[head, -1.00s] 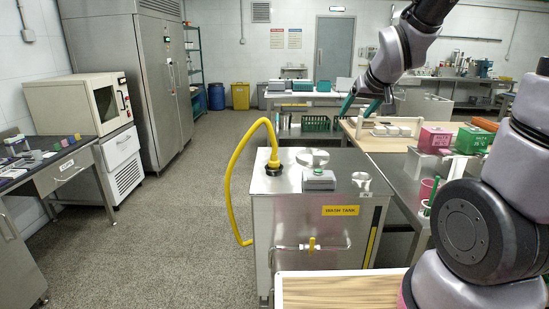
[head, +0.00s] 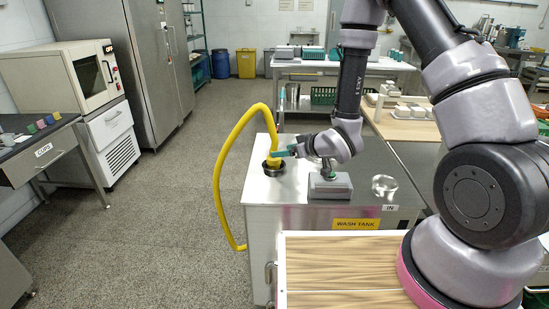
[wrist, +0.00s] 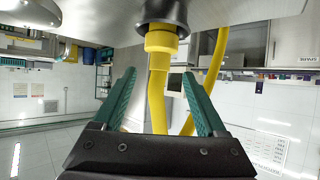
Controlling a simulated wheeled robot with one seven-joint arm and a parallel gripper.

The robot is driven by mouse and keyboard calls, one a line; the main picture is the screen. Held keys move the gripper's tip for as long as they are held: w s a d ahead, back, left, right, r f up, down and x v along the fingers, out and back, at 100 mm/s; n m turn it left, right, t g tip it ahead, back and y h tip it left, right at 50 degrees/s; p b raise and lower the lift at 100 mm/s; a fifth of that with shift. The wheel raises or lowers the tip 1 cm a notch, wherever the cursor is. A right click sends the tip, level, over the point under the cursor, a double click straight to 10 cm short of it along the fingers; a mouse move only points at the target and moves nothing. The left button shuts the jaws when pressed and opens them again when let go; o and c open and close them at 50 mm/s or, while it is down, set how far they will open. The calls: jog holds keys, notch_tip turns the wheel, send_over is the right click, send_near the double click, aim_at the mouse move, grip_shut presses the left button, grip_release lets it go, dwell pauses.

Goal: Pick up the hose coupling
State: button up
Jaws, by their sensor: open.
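The yellow hose coupling (head: 273,161) stands upright in a black collar on the steel wash tank (head: 262,190). The yellow hose (head: 221,165) arches up from it and down the tank's left side. In the wrist view, the coupling (wrist: 161,42) shows below the black collar (wrist: 163,12), with yellow hose running down between the fingers. My gripper (head: 284,152) has teal fingers and is open, reaching in from the right at the coupling. In the wrist view, my gripper (wrist: 158,78) has a finger on each side, with a gap on both sides. Contact is not visible.
A grey block (head: 330,186) with a green-topped post stands on the tank right of the coupling, under my wrist. A round shiny lid (head: 384,185) lies farther right. A wooden board (head: 342,270) is in front. The floor to the left is clear.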

jog(key=x, duration=0.9)
jog(key=shift+w+a+f, duration=0.1)
jog(key=shift+w+f, duration=0.05)
grip_shut()
